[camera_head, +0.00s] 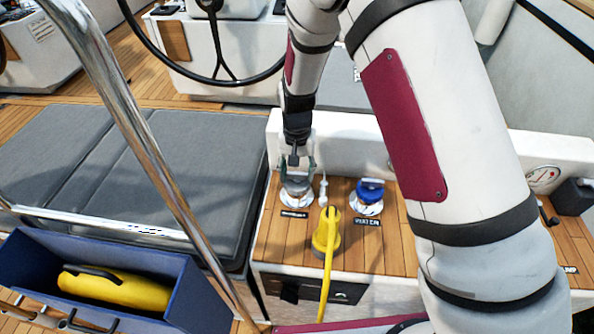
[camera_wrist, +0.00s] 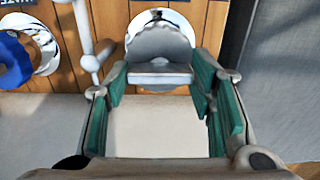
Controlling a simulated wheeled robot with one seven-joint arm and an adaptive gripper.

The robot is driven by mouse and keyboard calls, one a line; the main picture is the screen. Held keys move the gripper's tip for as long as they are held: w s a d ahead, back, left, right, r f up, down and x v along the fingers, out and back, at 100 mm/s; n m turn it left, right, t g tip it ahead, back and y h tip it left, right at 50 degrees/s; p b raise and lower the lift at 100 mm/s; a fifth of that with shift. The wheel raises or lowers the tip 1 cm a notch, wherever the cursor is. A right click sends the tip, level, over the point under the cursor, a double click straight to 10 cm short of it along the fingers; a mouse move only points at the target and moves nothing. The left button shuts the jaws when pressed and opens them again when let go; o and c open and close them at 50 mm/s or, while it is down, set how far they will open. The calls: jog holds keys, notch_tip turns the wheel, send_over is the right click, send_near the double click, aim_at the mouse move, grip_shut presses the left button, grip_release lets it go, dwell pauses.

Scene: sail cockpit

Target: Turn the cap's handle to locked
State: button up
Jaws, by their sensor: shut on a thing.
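A grey cap (camera_head: 296,188) sits on a round chrome fitting on the wooden panel. In the wrist view the cap (camera_wrist: 159,42) shows at the top middle, with its flat grey handle (camera_wrist: 160,74) standing across it. My gripper (camera_head: 297,166) is over the cap from the far side. In the wrist view its teal-padded fingers (camera_wrist: 160,82) stand on either side of the handle and are shut on it. The handle lies roughly crosswise in the wrist view. No locked mark can be made out. The label below the cap is too small to read.
A blue cap (camera_head: 370,190) on a chrome ring stands to the right. A yellow plug (camera_head: 326,236) with a cable stands in front. A thin white upright fitting (camera_head: 323,189) stands close beside the grey cap. Grey cushions (camera_head: 190,160) and a steel rail (camera_head: 150,150) lie left.

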dwell(0.3)
jog(key=o, duration=1.2)
jog(key=shift+c, duration=0.2)
notch_tip(320, 180, up, 12)
jog(key=s+d+r+t+y, duration=0.1)
jog(key=s+d+r, duration=0.35)
jog(key=r, duration=0.35)
jog(key=s+d+r+t, duration=0.1)
jog(key=s+d+r, duration=0.3)
jog(key=s+r, duration=0.25)
jog(key=s+d+r+n+t, duration=0.1)
jog(key=s+d+r, duration=0.1)
jog(key=s, duration=0.6)
jog(key=s+d+r+n+t+h, duration=0.1)
jog(key=s+d+r, duration=0.1)
jog(key=s+d, duration=0.3)
jog(key=s, duration=0.4)
jog(key=shift+r, duration=0.2)
